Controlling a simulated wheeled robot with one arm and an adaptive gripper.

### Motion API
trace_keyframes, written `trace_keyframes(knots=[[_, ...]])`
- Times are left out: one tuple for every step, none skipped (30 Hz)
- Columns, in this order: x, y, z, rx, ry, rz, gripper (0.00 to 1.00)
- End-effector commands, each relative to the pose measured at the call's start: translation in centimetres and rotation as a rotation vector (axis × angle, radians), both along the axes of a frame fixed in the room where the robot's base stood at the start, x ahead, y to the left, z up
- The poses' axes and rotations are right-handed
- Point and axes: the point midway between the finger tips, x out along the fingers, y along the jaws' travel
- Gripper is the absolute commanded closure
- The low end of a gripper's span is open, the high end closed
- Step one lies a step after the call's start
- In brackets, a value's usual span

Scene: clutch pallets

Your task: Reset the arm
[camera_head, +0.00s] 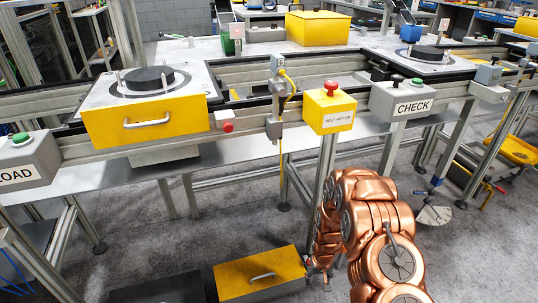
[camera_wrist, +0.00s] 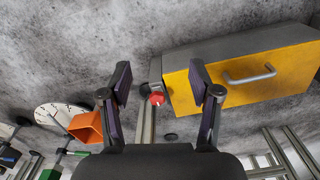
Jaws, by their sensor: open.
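My copper-coloured arm (camera_head: 375,200) rises at the lower right of the head view, bends over and reaches down in front of the line. My gripper (camera_wrist: 160,82) shows in the wrist view with its two dark fingers spread wide and nothing held between them. In the head view the gripper is hard to make out, low by the floor. A red knob (camera_wrist: 157,99) shows between the fingers in the wrist view, beyond them; I cannot tell whether anything touches it.
A yellow-fronted box (camera_head: 262,275) sits on the floor left of my arm; it also shows in the wrist view (camera_wrist: 245,78). The conveyor carries a yellow drawer unit (camera_head: 145,122), with the BELT MOTOR box (camera_head: 330,110) and CHECK box (camera_head: 403,100) at its front.

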Motion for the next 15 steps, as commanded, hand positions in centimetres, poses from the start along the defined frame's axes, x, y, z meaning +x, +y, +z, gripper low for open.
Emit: trace_keyframes(knots=[[0.1,0.0,0.7,0.0,-0.002,-0.001,0.37],[0.2,0.0,1.1,0.0,-0.001,-0.001,0.37],[0.1,0.0,1.6,0.0,0.001,-0.002,0.37],[0.1,0.0,2.0,0.0,0.003,-0.003,0.37],[0.0,0.0,2.5,0.001,0.006,-0.004,0.37],[-0.1,-0.1,3.1,0.0,0.009,-0.005,0.37],[-0.1,-0.1,3.7,0.0,0.01,-0.005,0.37],[-0.1,-0.1,4.3,0.0,0.011,-0.006,0.37],[-0.1,0.0,5.2,0.0,0.012,-0.007,0.37],[-0.2,0.0,6.0,0.0,0.014,-0.007,0.37],[-0.3,0.0,6.7,0.0,0.017,-0.008,0.37],[-0.5,0.0,7.8,0.0,0.021,-0.009,0.37],[-0.7,0.0,8.7,0.0,0.025,-0.01,0.37],[-1.0,0.0,9.5,0.0,0.03,-0.01,0.37],[-1.4,0.0,10.5,0.0,0.037,-0.011,0.37]])
